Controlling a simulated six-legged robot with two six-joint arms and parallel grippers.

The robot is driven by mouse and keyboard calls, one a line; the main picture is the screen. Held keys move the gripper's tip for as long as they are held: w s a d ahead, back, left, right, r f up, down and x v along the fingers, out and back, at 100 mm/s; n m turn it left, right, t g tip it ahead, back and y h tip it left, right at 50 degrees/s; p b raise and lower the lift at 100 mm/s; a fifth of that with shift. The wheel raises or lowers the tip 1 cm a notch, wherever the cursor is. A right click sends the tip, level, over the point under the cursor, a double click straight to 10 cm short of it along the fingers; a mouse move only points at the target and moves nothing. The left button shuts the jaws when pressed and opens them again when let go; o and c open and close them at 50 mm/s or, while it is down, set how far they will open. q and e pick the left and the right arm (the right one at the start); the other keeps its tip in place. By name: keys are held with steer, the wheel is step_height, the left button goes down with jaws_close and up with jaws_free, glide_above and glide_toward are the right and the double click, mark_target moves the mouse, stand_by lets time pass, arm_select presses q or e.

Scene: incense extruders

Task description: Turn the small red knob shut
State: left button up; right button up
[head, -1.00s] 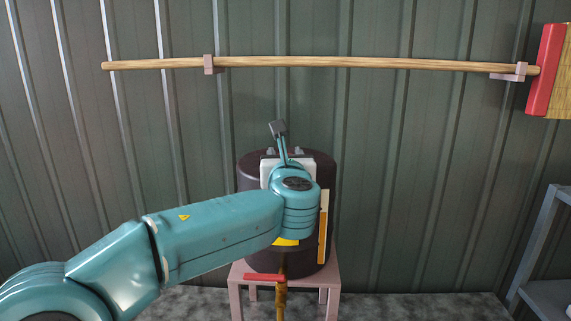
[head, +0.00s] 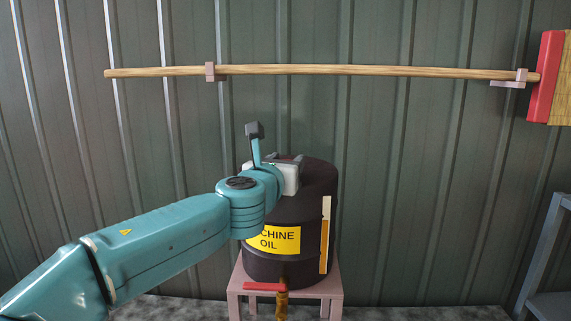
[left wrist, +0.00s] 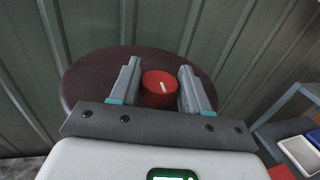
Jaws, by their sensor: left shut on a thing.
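In the left wrist view a small round red knob (left wrist: 159,90) with a short white mark sits on the drum's dark top (left wrist: 88,78). My left gripper (left wrist: 160,74) is shut on the red knob, one grey finger on each side of it. In the head view my left gripper (head: 286,160) is at the drum's top, and its white body and my arm hide the knob. My right gripper is not in view.
The pink stool (head: 336,284) stands by the corrugated wall. A red lever (head: 264,286) and brass spout (head: 282,304) are low at the drum's front. A wooden pole (head: 350,70) hangs above. A grey shelf (head: 545,255) stands right; floor between is clear.

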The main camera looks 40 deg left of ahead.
arm_select(q)
steer(key=shift+f, duration=0.15)
steer(key=o, duration=0.8)
steer(key=shift+c, duration=0.2)
steer(key=shift+o, duration=1)
steer(key=shift+w, duration=0.15)
steer(key=shift+s+d, duration=0.15)
steer(key=shift+s, duration=0.3)
steer(key=v, duration=1.5)
steer(key=shift+s+d+b, duration=0.2)
steer(key=shift+b, duration=0.25)
steer(key=shift+w, duration=0.1)
